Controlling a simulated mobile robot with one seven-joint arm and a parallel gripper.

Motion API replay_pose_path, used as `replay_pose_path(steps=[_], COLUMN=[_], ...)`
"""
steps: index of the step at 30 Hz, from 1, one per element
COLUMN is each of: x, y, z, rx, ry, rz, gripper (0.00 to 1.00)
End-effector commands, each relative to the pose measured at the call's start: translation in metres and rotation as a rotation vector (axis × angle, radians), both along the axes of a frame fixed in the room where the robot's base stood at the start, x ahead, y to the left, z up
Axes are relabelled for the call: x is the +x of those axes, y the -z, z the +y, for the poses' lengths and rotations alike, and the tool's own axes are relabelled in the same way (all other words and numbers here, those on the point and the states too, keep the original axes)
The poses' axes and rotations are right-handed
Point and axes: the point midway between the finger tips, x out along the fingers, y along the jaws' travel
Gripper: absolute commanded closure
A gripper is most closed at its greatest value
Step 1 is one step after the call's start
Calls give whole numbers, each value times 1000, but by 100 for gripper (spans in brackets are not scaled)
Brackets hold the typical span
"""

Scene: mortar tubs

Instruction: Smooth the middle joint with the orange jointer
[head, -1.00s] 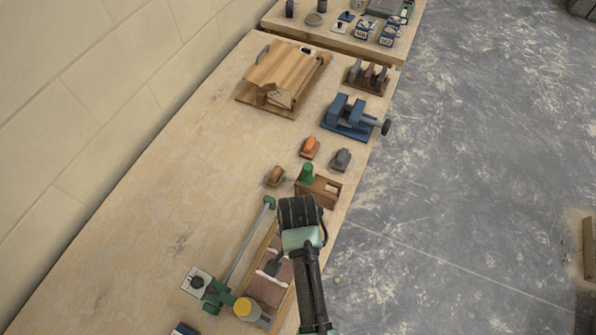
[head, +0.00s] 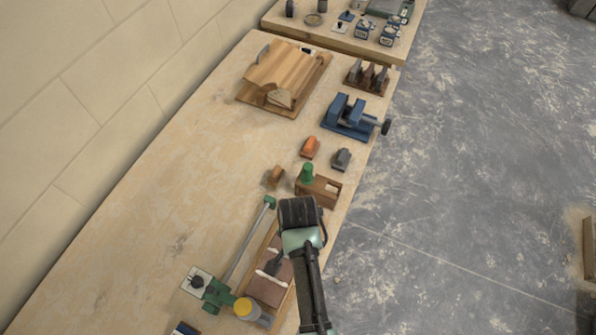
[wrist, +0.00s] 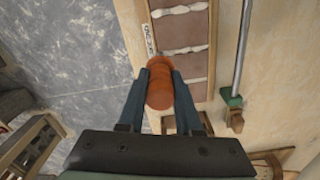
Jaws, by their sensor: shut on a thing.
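My gripper (wrist: 160,92) is shut on an orange round-handled tool (wrist: 160,82), which looks like the orange jointer, in the wrist view. Its working end is hidden under the handle. Just ahead lies a long wooden tray (wrist: 205,88) with brown brick faces and pale, rough mortar joints, two of them plainly visible: an upper joint (wrist: 181,10) and a lower joint (wrist: 186,50). The handle overlaps the tray's label-side edge in the picture; I cannot tell whether the tool touches anything. In the head view my arm covers part of the tray (head: 262,243).
A bar clamp with green ends (head: 217,294) lies along the tray, near a yellow-capped thing (head: 243,307). Beyond are a wooden box with a green knob (head: 318,190), brown (head: 274,177), orange (head: 310,147) and grey (head: 341,159) pieces, and a blue vise (head: 349,120). The left bench is clear.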

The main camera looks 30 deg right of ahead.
Motion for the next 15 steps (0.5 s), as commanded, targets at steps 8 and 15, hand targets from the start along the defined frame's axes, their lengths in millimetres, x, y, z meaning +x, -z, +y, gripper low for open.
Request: replay_pose_path(steps=[8,15], x=[1,8], y=[1,0], z=[0,6], rx=[-1,-1], ry=[0,0], rz=[-1,-1], gripper=[100,100])
